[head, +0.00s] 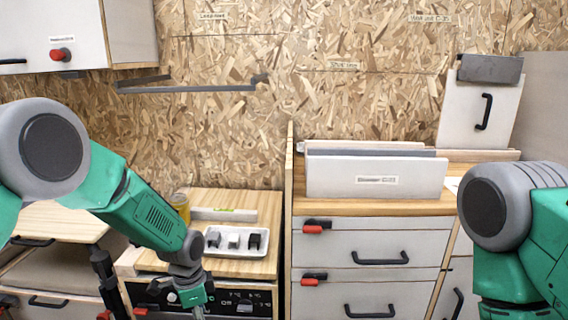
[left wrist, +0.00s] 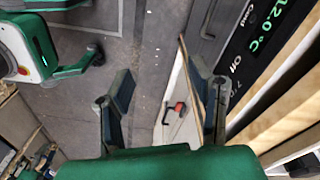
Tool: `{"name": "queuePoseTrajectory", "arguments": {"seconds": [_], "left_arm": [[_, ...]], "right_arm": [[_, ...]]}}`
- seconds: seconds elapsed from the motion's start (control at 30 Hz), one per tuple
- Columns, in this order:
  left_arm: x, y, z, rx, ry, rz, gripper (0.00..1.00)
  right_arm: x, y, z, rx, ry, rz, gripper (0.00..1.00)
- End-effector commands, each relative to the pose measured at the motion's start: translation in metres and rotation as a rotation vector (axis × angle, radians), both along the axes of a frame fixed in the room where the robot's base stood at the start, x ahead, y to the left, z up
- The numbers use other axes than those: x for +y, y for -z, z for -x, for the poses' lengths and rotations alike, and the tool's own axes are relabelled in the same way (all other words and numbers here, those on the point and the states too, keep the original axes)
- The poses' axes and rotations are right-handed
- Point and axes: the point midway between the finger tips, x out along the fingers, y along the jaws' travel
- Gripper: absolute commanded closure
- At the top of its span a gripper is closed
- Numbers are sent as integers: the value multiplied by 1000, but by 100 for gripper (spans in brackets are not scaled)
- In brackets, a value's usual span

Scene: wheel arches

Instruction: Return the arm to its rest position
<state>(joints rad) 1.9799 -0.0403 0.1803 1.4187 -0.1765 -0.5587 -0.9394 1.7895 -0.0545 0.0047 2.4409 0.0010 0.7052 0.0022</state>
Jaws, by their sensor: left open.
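My left arm comes in from the left of the head view, green and grey, and hangs down over the front of the left counter. Its wrist is at the bottom edge and the fingertips are cut off there. The left wrist view shows my left gripper (left wrist: 165,88) with its two dark fingers wide apart and nothing held between them. Grey floor and a white front with a red latch show beyond the fingers. My right arm stands at the right edge of the head view, and its gripper is out of frame.
A white tray (head: 256,251) with several small blocks sits on the left wooden counter (head: 262,202). An appliance panel (left wrist: 253,40) is close to the right finger. White drawers (head: 370,245) stand in the middle, and a cabinet (head: 50,38) hangs at upper left.

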Motion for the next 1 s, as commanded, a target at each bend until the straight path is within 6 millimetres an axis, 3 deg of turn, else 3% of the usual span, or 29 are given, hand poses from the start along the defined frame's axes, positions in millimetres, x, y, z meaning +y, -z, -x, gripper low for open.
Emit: {"name": "queuePoseTrajectory", "arguments": {"seconds": [0.03,0.1,0.23,0.3,0.4,0.5,0.6,0.7,1.0], "left_arm": [[3,24,27,19,-67,4,51],[8,54,66,29,-188,14,51],[26,99,154,41,-465,22,51],[38,110,204,43,-621,18,51],[56,113,267,35,-821,4,51],[71,105,313,19,-979,-11,51],[81,95,342,3,-1083,-22,51],[86,89,354,-9,-1134,-25,51],[87,88,357,-14,-1148,-24,51]], "right_arm": [[0,0,0,0,0,0,60],[0,0,0,0,0,0,60],[0,0,0,0,0,0,60],[0,0,0,0,0,0,60],[0,0,0,0,0,0,60],[0,0,0,0,0,0,60],[0,0,0,0,0,0,60],[0,0,0,0,0,0,60],[0,0,0,0,0,0,60]]}}
